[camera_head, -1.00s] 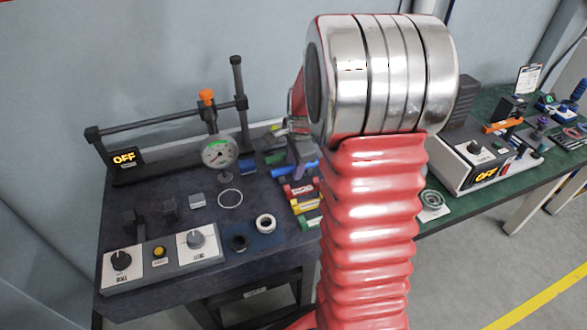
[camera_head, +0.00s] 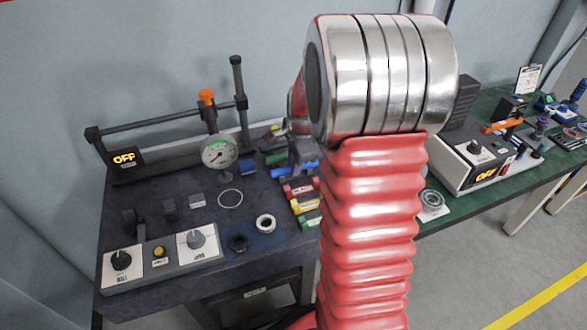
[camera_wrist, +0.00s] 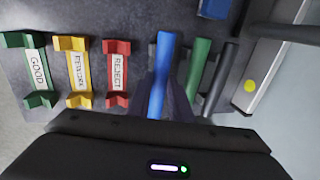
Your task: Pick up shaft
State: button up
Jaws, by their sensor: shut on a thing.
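Three shafts lie side by side in the wrist view: a blue shaft (camera_wrist: 158,72), a green shaft (camera_wrist: 197,72) and a dark grey shaft (camera_wrist: 219,77). The blue shaft is the one nearest the red holder. My gripper (camera_wrist: 166,97) is shut on the blue shaft, with its dark fingers on either side of it. The shaft's near end is partly hidden by the fingers. In the head view, the blue shaft (camera_head: 283,171) shows near the table top, and my arm covers part of that area. I cannot tell whether it is clear of its support.
Holders labelled REJECT (camera_wrist: 117,73), a yellow one (camera_wrist: 76,72) and GOOD (camera_wrist: 38,70) stand left of the shafts in the wrist view. A dial gauge (camera_head: 219,152) on a stand and a control panel (camera_head: 160,261) occupy the table's left. A green table (camera_head: 470,205) lies right.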

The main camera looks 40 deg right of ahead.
grip_shut()
jog(key=shift+r, duration=0.15)
jog(key=shift+w+r, duration=0.1)
jog(key=shift+r, duration=0.35)
notch_tip(320, 180, up, 9)
dwell(0.8)
